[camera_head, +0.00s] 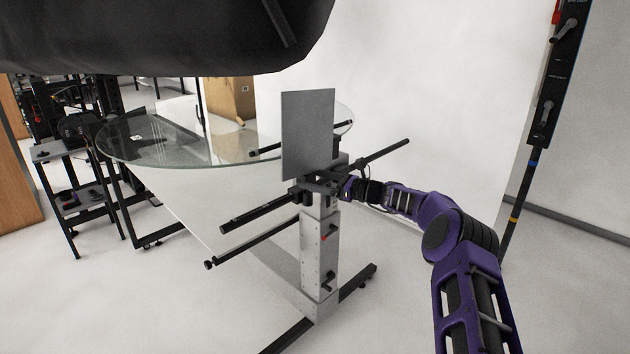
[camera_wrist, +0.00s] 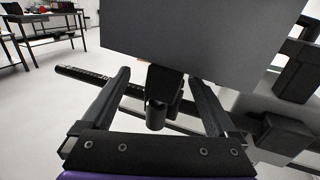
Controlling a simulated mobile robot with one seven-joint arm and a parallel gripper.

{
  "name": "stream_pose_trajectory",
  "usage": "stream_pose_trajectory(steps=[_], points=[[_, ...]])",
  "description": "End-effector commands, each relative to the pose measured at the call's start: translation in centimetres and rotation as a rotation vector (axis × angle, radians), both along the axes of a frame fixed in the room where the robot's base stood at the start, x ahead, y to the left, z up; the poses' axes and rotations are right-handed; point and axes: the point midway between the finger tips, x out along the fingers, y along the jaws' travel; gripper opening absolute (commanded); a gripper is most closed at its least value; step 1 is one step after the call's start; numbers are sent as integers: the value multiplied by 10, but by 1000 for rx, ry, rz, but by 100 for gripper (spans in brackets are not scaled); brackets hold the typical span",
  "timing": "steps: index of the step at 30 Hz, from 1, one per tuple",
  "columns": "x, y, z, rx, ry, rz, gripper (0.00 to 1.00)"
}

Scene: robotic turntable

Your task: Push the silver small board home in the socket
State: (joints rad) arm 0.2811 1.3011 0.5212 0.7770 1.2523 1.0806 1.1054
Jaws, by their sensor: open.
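The silver small board (camera_head: 308,133) is a flat grey rectangle standing upright at the top of the turntable's stand. It fills the upper part of the wrist view (camera_wrist: 210,35). A dark socket-like holder (camera_wrist: 163,88) with a round knob shows directly below the board's lower edge. Whether the board is fully seated in it cannot be told. My gripper (camera_head: 344,188) is just right of the stand's head, below the board. In the wrist view my gripper (camera_wrist: 160,80) is open, its two fingers apart on either side of the dark holder, with nothing clearly held.
Black bars (camera_head: 258,215) reach out from the grey stand column (camera_head: 320,255). A round glass top (camera_head: 185,150) lies behind, to the left. A white backdrop (camera_head: 440,100) stands behind. A dark shape covers the upper left. The floor at the front left is clear.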

Motion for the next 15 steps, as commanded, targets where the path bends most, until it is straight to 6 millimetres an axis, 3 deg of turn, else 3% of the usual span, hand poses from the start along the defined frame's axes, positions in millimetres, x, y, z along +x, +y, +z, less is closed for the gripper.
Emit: stream_pose_trajectory(steps=[8,15], points=[[-2,-7,1,0,0,-2,94],[-20,-49,2,0,1,-5,94]])
